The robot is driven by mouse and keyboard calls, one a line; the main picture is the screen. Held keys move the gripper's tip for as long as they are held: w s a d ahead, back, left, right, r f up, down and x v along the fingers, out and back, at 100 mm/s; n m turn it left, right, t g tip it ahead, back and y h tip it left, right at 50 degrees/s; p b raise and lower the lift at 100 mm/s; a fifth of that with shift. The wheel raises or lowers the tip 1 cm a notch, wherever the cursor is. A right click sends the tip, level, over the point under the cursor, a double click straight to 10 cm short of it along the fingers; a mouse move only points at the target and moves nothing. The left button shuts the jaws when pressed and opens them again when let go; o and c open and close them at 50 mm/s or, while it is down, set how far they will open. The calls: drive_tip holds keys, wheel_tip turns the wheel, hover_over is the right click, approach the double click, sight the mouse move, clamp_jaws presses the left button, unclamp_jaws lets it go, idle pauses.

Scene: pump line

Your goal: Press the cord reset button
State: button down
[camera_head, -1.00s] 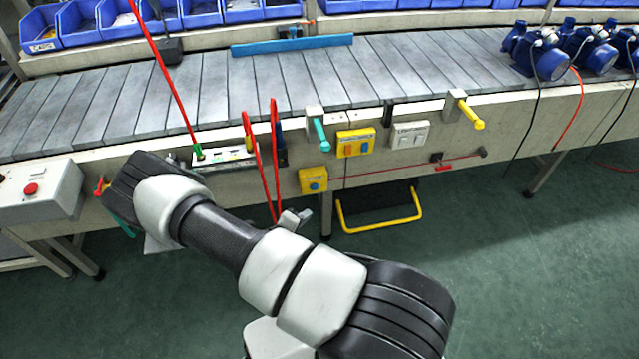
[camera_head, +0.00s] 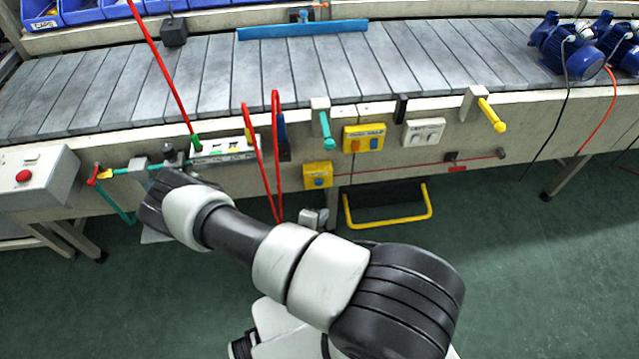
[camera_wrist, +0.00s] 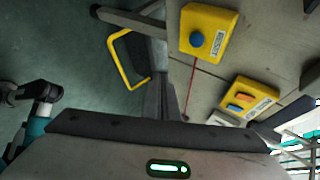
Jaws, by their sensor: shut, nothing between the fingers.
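The cord reset button is a round blue button on a small yellow box (camera_head: 318,175), low on the front of the conveyor. In the wrist view the box (camera_wrist: 218,22) and its blue button (camera_wrist: 196,40) are large at the top, and the label beside the button reads RESET. My gripper (camera_wrist: 163,82) shows its dark fingers closed together with nothing between them. In the wrist picture they are below and left of the box, apart from the button. In the head view my arm reaches to the left, and I cannot make out the fingers there.
A second yellow box (camera_head: 364,138) with orange and blue buttons is up and right of the reset box. Red cord loops (camera_head: 263,150) hang to its left. Teal (camera_head: 326,128) and yellow (camera_head: 491,114) handles stick out from the conveyor.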

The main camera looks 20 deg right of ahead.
sight(319, 183)
drive_tip(key=w+d+b, duration=0.2)
drive_tip(key=w+b, duration=0.1)
drive_tip(key=w, duration=0.5)
drive_tip(key=shift+w+d+b, duration=0.2)
drive_tip(key=shift+w+b, duration=0.05)
drive_tip(key=shift+b, duration=0.1)
idle(1.8)
drive_tip(key=shift+w+d, duration=0.15)
drive_tip(key=shift+w, duration=0.25)
drive_tip(key=shift+w+d+b, duration=0.1)
drive_tip(key=shift+w+b, duration=0.3)
drive_tip(key=shift+w, duration=0.05)
idle(0.5)
idle(0.4)
drive_tip(key=shift+s+a+p, duration=0.25)
drive_tip(key=shift+s+p, duration=0.35)
drive_tip(key=shift+s, duration=0.25)
drive_tip(key=shift+s, duration=0.1)
